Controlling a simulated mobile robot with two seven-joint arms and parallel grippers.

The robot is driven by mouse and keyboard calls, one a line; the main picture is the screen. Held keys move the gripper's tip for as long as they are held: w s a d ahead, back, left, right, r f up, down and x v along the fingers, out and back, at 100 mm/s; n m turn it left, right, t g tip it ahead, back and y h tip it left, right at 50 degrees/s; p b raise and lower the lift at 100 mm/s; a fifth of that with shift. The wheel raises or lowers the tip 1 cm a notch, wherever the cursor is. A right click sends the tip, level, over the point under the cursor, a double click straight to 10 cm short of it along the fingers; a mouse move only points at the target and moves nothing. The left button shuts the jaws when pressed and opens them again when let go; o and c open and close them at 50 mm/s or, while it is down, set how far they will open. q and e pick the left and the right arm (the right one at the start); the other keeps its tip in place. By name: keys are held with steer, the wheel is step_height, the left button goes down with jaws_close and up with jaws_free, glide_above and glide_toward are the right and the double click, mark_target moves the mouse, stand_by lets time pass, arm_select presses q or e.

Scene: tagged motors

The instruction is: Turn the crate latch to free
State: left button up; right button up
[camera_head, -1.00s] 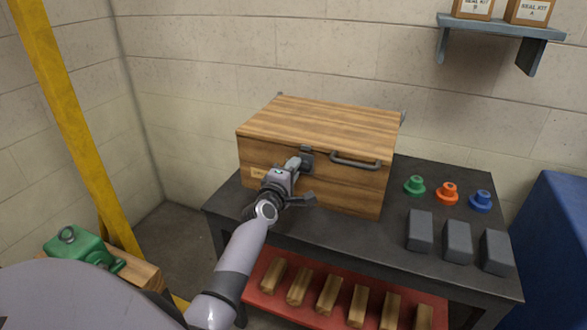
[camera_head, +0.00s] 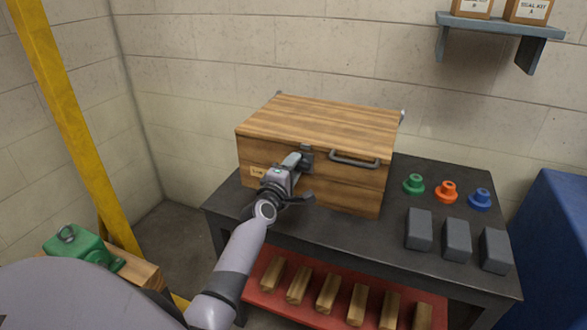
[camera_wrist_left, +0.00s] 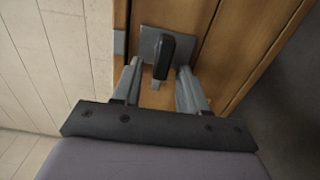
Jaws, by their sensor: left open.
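The wooden crate (camera_head: 345,187) stands shut on the dark table, with a grey handle (camera_head: 354,160) on its front. The crate latch (camera_head: 306,153) is a small dark piece left of the handle, mostly behind my gripper in the head view. In the left wrist view the latch (camera_wrist_left: 163,56) is a dark lever on a grey plate. My left gripper (camera_head: 297,162) is right in front of the latch. Its fingers (camera_wrist_left: 158,82) are open, one on each side of the lever's end; whether they touch it I cannot tell. My right gripper is not in view.
Green (camera_head: 413,184), orange (camera_head: 446,191) and blue (camera_head: 481,199) flanged caps and several grey blocks (camera_head: 457,240) are on the table's right. Wooden blocks (camera_head: 328,293) lie on the red lower shelf. A green motor (camera_head: 82,247) sits at lower left, near a yellow post (camera_head: 75,130).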

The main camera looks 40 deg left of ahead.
arm_select(q)
steer(key=p+v, duration=0.1)
steer(key=v, duration=0.6)
stand_by(0.6)
steer(key=s+d+f+m+g+h+p, duration=0.1)
steer(key=s+d+f+m+g+h, duration=0.1)
steer(key=s+d+f+m, duration=0.3)
steer(key=s+d+f+m+g+h+p, duration=0.1)
steer(key=s+d+f+m, duration=0.4)
steer(key=s+m, duration=0.5)
steer(key=s+d+f+m+g+h+p, duration=0.1)
steer(key=s+d+f+m+g+h, duration=0.2)
steer(key=s+d+m, duration=0.5)
steer(key=s+d+f+g, duration=0.1)
steer(key=s+f, duration=0.1)
steer(key=s, duration=0.1)
steer(key=shift+p, duration=0.35)
steer(key=shift+f, duration=0.1)
steer(key=shift+c, duration=0.3)
